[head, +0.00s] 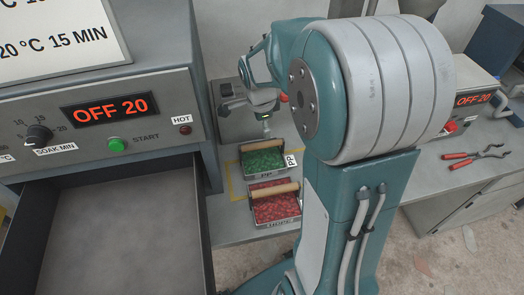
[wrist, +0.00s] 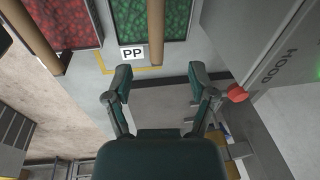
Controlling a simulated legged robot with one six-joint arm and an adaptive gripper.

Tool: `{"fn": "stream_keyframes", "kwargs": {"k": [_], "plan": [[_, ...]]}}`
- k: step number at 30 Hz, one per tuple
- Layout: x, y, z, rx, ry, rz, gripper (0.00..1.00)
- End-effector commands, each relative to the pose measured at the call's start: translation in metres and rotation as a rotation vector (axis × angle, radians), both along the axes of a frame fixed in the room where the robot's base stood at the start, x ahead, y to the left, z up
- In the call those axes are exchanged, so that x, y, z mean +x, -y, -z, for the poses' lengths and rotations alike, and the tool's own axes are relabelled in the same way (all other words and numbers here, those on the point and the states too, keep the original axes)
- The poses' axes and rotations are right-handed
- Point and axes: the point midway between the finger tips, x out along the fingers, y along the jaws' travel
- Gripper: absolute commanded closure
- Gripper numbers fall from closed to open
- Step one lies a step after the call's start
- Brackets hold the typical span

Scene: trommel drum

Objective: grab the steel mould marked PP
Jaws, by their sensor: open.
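The PP steel mould (head: 264,175) stands on the bench in the head view, filled with green pellets and crossed by a pale wooden handle (head: 262,149). A white PP label lies beside it. In the wrist view, the PP mould (wrist: 188,40) is at the top centre, with its handle (wrist: 155,35) pointing towards my gripper (wrist: 161,82). My gripper is open, its two dark green fingers apart with nothing between them, clear of the handle. In the head view, my gripper is small and partly hard to make out behind the mould.
A similar mould with red pellets (head: 275,206) stands beside the PP one, also with a wooden handle. An open drawer (head: 110,225) under a control panel is at left. A grey door or panel (wrist: 270,50) is at right in the wrist view. Red-handled tongs (head: 478,156) lie on the right bench.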

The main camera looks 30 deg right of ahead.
Motion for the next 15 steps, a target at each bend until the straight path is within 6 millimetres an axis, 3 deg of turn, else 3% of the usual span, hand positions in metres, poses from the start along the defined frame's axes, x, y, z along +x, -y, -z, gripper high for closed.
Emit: {"fn": "stream_keyframes", "kwargs": {"k": [6, 15], "plan": [[0.004, 0.003, 0.036, 0.000, -0.004, -0.004, 0.28], [0.007, 0.008, 0.068, 0.005, -0.004, -0.004, 0.28]]}}
